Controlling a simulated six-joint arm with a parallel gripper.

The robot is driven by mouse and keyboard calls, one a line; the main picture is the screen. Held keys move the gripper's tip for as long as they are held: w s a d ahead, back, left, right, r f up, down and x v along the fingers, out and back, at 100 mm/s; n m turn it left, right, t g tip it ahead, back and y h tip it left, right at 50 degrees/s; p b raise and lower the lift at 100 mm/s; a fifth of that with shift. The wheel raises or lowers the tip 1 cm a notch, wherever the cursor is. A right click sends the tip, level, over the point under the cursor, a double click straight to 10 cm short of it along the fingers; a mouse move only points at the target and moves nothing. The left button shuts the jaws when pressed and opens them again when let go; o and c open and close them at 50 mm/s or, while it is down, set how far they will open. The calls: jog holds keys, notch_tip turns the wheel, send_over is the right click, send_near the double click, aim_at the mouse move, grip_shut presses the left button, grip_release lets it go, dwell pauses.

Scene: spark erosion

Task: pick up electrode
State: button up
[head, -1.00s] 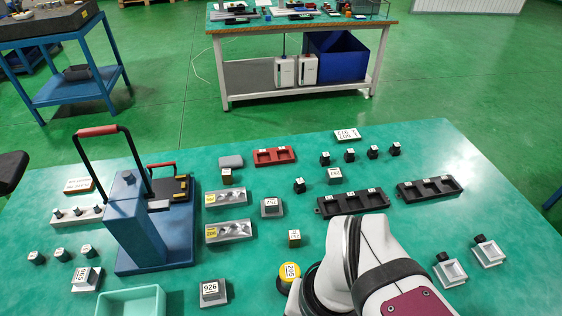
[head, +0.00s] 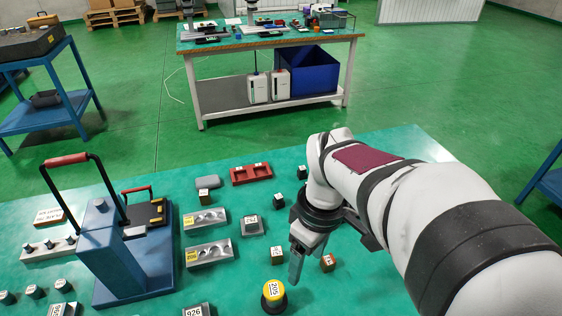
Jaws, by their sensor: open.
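My gripper (head: 296,268) points down over the green table, just right of a small brown block with a white label (head: 277,254). A second brown block with a white label (head: 327,262) stands to the right of the fingers. The gripper is open and holds nothing that I can see. I cannot tell from the picture whether the fingertips touch anything. Another labelled brown block (head: 204,196) stands further left. None of these is clearly marked as the electrode. My arm hides the right part of the table.
A yellow-topped round piece marked 205 (head: 272,294) stands close in front of the gripper. A grey tagged block (head: 250,226) and silver fixtures (head: 208,252) lie left. A tall blue stand with a handle (head: 105,250) is further left. A red tray (head: 252,175) lies behind.

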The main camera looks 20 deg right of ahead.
aim_at(328, 260)
jog(key=w+d+f+n, duration=0.6)
jog(key=w+d+n, duration=0.4)
jog(key=d+n, duration=0.15)
jog(key=shift+n+h, duration=0.25)
jog(key=shift+h, duration=0.15)
jog(key=f, duration=1.6)
jog(key=shift+s+a, duration=0.4)
grip_shut()
